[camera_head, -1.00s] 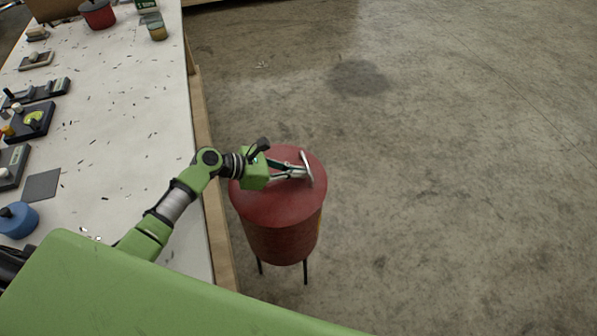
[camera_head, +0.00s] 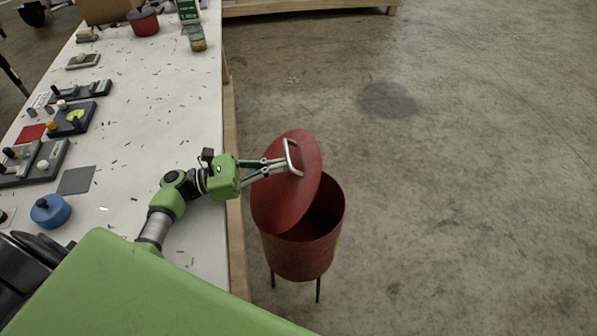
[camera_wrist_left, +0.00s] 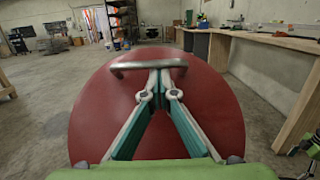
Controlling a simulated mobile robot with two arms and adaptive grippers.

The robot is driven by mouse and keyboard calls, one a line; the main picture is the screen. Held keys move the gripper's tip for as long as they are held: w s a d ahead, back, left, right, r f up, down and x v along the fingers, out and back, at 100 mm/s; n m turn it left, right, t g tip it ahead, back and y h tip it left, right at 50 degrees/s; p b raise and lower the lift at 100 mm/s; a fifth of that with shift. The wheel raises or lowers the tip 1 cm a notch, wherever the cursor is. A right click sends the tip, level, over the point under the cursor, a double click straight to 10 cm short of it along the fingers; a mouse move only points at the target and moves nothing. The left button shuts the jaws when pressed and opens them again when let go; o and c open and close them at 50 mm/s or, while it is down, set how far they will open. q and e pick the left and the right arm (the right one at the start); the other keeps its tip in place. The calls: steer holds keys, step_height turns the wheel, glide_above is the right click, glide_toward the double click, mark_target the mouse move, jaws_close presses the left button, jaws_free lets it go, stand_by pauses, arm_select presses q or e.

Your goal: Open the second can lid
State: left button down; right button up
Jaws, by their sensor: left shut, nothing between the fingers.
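The red can (camera_head: 300,258) stands on thin legs on the floor, right of the table. Its round red lid (camera_head: 285,198) is tilted steeply up on the can's left side, and the dark inside shows on the right. My left gripper (camera_head: 286,163) is at the lid's metal handle (camera_head: 293,155), its fingers shut. In the left wrist view, the fingertips (camera_wrist_left: 160,88) meet just below the handle bar (camera_wrist_left: 148,65), in front of the red lid (camera_wrist_left: 95,110). Whether they hook under the bar is unclear. My right gripper is not in view.
A white worktable (camera_head: 140,120) runs along the left, with a wooden edge close to the can. On it are switch boxes, a blue round object (camera_head: 50,210), a red pot (camera_head: 143,21) and small cans. The concrete floor on the right is clear.

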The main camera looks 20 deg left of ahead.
arm_select(q)
steer(key=s+a+r, duration=0.2)
steer(key=s+a, duration=0.2)
steer(key=a, duration=0.2)
steer(key=shift+s+a+p, duration=0.15)
steer(key=shift+p, duration=0.3)
steer(key=shift+r, duration=0.1)
stand_by(0.6)
